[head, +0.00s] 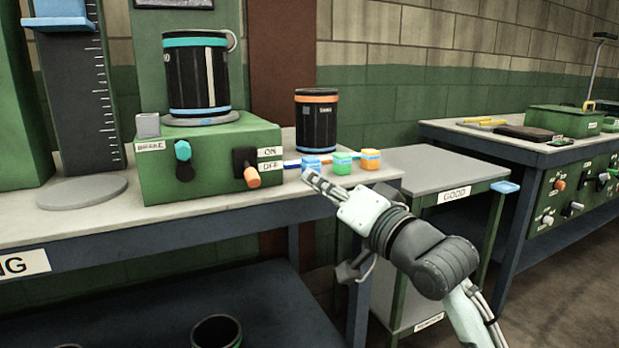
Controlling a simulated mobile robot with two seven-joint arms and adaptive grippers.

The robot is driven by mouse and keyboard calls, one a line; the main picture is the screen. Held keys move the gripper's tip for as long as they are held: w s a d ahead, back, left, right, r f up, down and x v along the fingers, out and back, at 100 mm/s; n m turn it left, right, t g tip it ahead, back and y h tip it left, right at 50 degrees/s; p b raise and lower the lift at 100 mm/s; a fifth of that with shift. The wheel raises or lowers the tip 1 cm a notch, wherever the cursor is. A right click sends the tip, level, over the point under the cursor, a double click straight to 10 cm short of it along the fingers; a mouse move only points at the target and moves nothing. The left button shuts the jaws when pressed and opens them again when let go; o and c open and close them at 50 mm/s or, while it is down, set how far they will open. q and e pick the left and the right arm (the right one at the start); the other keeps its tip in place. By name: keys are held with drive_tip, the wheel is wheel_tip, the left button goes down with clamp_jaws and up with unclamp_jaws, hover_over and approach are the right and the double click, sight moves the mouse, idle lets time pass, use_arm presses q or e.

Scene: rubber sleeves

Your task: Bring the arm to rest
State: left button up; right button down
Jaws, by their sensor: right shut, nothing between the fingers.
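My right gripper (316,184) is in the middle of the head view, in front of the bench's right end. Its fingers are shut with nothing between them and point left and up. My right arm (425,252) reaches in from the lower right. The fingertips appear just in front of a small blue block (311,165); I cannot tell how wide the gap is. My left gripper is not in view.
A green machine box (215,165) with levers carries a black sleeve with a teal band (195,72). A black sleeve with an orange band (316,121) stands on the bench (90,222). A grey-topped cart labelled GOOD (430,170) and another bench (480,134) stand to the right.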

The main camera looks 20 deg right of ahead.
drive_tip(key=shift+f, duration=0.1)
idle(0.3)
drive_tip(key=s+d+f+n+g+h+p, duration=0.15)
drive_tip(key=f+g, duration=0.25)
drive_tip(key=f, duration=1)
drive_tip(key=s+d+f+n+g+h, duration=0.1)
drive_tip(key=s+d+f+g+h, duration=0.15)
drive_tip(key=f, duration=1.25)
use_arm(q)
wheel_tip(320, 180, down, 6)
drive_tip(key=p, duration=0.1)
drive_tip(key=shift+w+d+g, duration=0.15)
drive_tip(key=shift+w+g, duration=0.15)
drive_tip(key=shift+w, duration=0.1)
use_arm(e)
drive_tip(key=s+f+n+g+h, duration=0.1)
drive_tip(key=s+f+n+g, duration=0.4)
drive_tip(key=s+f, duration=1.5)
wheel_tip(320, 180, down, 3)
drive_tip(key=g, duration=0.4)
drive_tip(key=shift+s, duration=0.2)
